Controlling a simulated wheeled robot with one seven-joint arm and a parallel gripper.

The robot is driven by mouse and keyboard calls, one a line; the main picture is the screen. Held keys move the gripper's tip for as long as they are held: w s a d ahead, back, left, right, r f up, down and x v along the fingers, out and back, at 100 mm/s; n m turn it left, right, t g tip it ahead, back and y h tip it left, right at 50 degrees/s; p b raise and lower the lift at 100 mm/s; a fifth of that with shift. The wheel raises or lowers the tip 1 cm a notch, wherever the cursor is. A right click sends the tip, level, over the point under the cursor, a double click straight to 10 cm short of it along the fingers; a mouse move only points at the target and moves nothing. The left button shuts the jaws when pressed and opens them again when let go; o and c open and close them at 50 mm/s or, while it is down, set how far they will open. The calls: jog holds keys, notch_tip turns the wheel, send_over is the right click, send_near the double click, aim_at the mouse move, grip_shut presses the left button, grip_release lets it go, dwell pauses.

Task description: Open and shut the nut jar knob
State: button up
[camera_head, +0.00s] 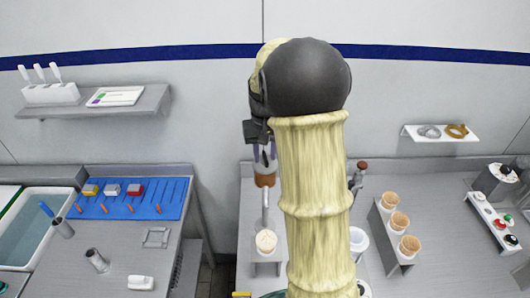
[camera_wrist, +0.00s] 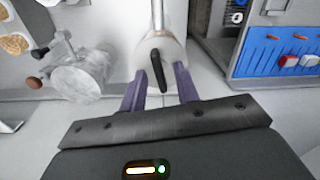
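A pale round-faced jar part (camera_wrist: 172,52) with a black lever-like knob (camera_wrist: 157,70) shows in the wrist view, at the end of a metal rod. My gripper (camera_wrist: 160,82) has two purple fingers standing apart, one on each side of the knob in the picture. The fingers are open, and I see no contact with the knob. In the head view my gripper (camera_head: 264,154) hangs just above a jar with brown contents (camera_head: 265,180). My arm hides much of the area to its right, and the knob cannot be made out there.
A cup with pale contents (camera_head: 266,242) stands in front of the jar. Several cones stand in a holder (camera_head: 393,258). A blue mat (camera_head: 150,197) with tools lies left, beside a sink (camera_head: 30,240).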

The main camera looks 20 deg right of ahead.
notch_tip(320, 180, up, 17)
jog(key=b, duration=0.1)
jog(key=shift+r+b, duration=0.2)
jog(key=shift+b, duration=0.2)
dwell(0.4)
send_near(265, 156)
jog(key=s+a+r, duration=0.1)
jog(key=s+a, duration=0.1)
jog(key=a, duration=0.1)
jog(key=s+a+f+n+t, duration=0.1)
jog(key=s+a+f, duration=0.2)
jog(key=s+f, duration=0.4)
jog(key=s+a+f+n+t, duration=0.1)
jog(key=s+a+f, duration=0.3)
jog(key=s+f, duration=0.3)
notch_tip(265, 156, down, 2)
jog(key=shift+s+a+f+n+t, duration=0.1)
jog(key=shift+s+a+n+t, duration=0.1)
jog(key=shift+n+t, duration=0.1)
dwell(0.3)
